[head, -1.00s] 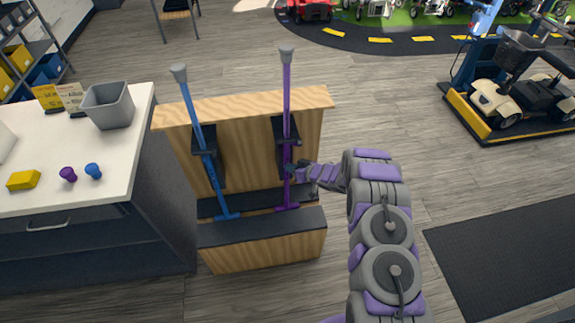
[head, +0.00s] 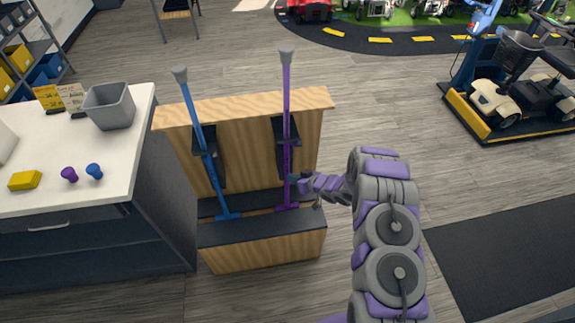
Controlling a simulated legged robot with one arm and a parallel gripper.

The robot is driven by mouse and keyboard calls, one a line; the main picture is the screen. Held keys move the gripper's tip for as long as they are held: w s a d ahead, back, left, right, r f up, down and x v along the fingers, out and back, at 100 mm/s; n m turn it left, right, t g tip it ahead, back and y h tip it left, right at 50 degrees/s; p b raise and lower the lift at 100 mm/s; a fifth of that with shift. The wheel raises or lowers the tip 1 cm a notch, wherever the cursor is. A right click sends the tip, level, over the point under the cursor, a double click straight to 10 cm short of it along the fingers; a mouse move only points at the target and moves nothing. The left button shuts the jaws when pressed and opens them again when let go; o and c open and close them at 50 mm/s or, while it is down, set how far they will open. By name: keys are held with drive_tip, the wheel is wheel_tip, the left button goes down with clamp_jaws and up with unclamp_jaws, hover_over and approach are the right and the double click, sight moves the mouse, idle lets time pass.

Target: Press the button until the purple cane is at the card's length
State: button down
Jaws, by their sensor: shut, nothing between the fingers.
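The purple cane (head: 286,98) stands upright on the right side of a wooden stand (head: 240,110), with a grey tip at the top and its purple handle at the bottom. A blue cane (head: 194,112) leans slightly at its left. My gripper (head: 296,178) is shut at the lower part of the purple cane, from its right side. I cannot tell whether it touches the cane. The button is too small or hidden to make out. Two cards (head: 60,97) stand on the white counter at the left; their writing is too small to read.
The white counter (head: 120,165) holds a grey bin (head: 110,106), a yellow block (head: 25,180), a purple knob (head: 69,174) and a blue knob (head: 94,171). A mobility scooter (head: 515,90) stands on a platform at right. The floor between is clear.

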drive_tip(key=shift+s+d, duration=0.35)
drive_tip(key=shift+s, duration=0.55)
idle(0.5)
